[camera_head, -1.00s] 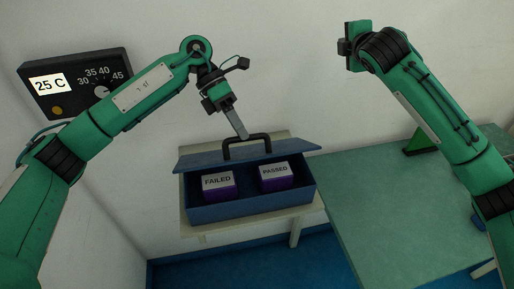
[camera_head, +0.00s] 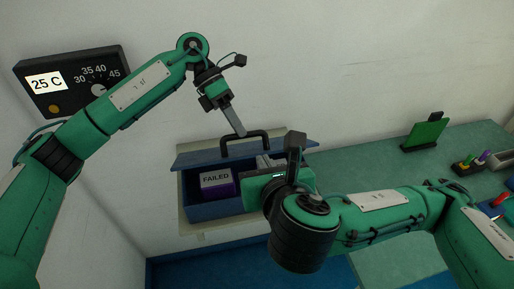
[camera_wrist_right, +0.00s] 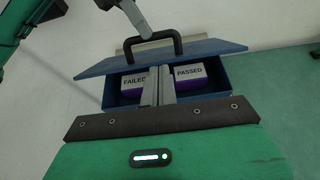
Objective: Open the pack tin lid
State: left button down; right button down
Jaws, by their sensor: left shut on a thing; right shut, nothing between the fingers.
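The blue pack tin (camera_head: 215,210) stands on a small pale shelf against the wall. Its blue lid (camera_head: 192,159) is raised and tilted at the back, with a black handle (camera_head: 243,145) on it. My left gripper (camera_head: 238,130) is shut on the handle from above; the handle also shows in the right wrist view (camera_wrist_right: 153,45). Inside the tin are a purple and white FAILED box (camera_head: 215,182) and a PASSED box (camera_wrist_right: 189,77). My right gripper (camera_wrist_right: 162,72) is shut and empty in front of the tin. My right arm hides the tin's right part in the head view.
A green table (camera_head: 395,165) lies to the right, with a green stand (camera_head: 426,131) and several small coloured items (camera_head: 470,163) on it. A dial panel (camera_head: 70,82) reading 25 C is on the left wall. The blue floor shows below the shelf.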

aim_at(255, 154)
pick_arm(q)
jog(key=shift+w+a+f, duration=0.1)
jog(key=shift+f, duration=0.05)
pick_arm(e)
jog(key=x, duration=1)
jog(key=shift+s, duration=0.1)
